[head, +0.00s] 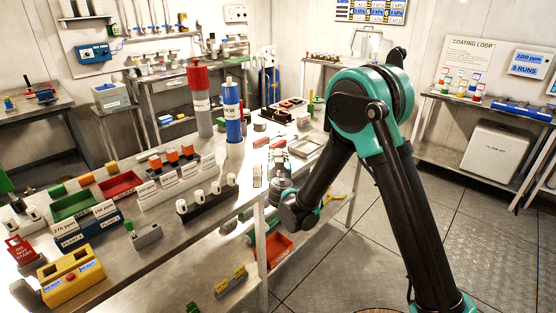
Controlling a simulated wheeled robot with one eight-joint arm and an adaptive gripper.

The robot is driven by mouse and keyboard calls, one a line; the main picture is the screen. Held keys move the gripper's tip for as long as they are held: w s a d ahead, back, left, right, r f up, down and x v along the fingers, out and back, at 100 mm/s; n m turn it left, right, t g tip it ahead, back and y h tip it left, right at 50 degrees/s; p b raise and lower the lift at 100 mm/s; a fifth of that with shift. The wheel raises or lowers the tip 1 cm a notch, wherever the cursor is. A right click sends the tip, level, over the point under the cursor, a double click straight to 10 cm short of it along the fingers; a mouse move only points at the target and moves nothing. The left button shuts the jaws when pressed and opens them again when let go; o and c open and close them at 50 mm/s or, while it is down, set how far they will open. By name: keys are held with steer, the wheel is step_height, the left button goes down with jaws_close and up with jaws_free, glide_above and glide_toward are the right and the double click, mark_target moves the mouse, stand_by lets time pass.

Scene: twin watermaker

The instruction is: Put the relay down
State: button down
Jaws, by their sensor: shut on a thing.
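My gripper (279,158) is over the right end of the long steel table and points away from the camera. It is shut, but the thing between its fingers is mostly hidden and too small to make out, so I cannot tell by sight that it is the relay. A small pale block (257,176) shows just left of the gripper, at the table's edge; I cannot tell whether it touches the gripper.
The steel table (160,232) is crowded: a blue cylinder (233,115), a red-topped grey cylinder (200,100), a green tray (75,204), a red tray (120,185), and a yellow box (72,278). A grey tray (306,148) lies beyond my gripper. Open floor lies right.

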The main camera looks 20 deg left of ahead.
steer(key=shift+f, duration=0.8)
steer(key=shift+f, duration=0.15)
steer(key=c, duration=1.1)
jaws_free()
steer(key=shift+c, duration=0.2)
steer(key=shift+r, duration=0.2)
